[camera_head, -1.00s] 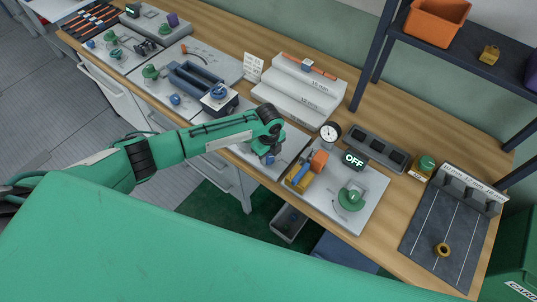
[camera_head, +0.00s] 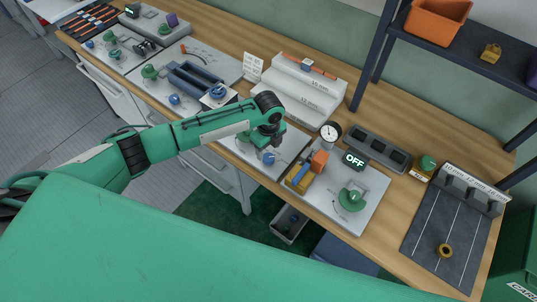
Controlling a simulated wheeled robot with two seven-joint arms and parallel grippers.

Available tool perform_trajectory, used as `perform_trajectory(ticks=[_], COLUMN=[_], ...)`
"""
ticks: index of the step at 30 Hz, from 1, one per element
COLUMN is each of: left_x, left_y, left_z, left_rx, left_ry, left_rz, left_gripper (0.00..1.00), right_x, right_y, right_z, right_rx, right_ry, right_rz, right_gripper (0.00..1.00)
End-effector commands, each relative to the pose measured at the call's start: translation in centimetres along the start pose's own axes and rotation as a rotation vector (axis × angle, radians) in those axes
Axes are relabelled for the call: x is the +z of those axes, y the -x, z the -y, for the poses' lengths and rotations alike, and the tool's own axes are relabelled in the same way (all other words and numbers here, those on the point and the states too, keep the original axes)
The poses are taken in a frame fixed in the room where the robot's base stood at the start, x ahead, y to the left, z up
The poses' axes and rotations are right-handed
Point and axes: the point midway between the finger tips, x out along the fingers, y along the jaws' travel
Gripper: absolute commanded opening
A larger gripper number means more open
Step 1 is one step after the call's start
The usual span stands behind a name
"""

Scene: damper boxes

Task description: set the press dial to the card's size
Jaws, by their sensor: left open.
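My left gripper (camera_head: 273,143) is above the grey plate at the middle of the bench, just beyond a blue knob (camera_head: 268,158). Its jaws are open, and the fingertips are small and partly hidden by the wrist. A green dial (camera_head: 352,198) sits on the grey plate at the right, in front of a display (camera_head: 355,160) reading OFF. A white card (camera_head: 254,67) with small, unreadable print stands at the back. I cannot tell which dial is the press dial. My right gripper is not in view.
A round gauge (camera_head: 330,131) and a dark tray (camera_head: 376,149) stand behind the right plate. A brass ring (camera_head: 445,251) lies on the dark mat (camera_head: 425,235). Shelf posts rise at the back right.

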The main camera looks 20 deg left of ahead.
Motion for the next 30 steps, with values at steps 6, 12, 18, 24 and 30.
perform_trajectory(ticks=[6, 12, 18, 24, 30], left_x=[0.0, 0.0, 0.0, 0.0, 0.0], left_y=[5.0, 8.2, 9.4, 9.5, 9.5], left_z=[0.1, 0.1, 0.0, 0.0, 0.0], left_rx=[-0.006, -0.003, 0.000, 0.000, 0.000], left_ry=[-0.003, -0.001, -0.001, -0.001, -0.001], left_rz=[0.002, 0.001, 0.002, 0.001, 0.001], left_gripper=[0.59, 0.59, 0.59, 0.59, 0.59], right_x=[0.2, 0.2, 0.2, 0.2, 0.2], right_y=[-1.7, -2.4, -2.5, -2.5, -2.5], right_z=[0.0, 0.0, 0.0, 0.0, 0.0], right_rx=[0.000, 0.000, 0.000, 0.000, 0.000], right_ry=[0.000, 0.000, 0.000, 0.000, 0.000], right_rz=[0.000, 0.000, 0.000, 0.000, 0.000], right_gripper=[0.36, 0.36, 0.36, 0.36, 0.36])
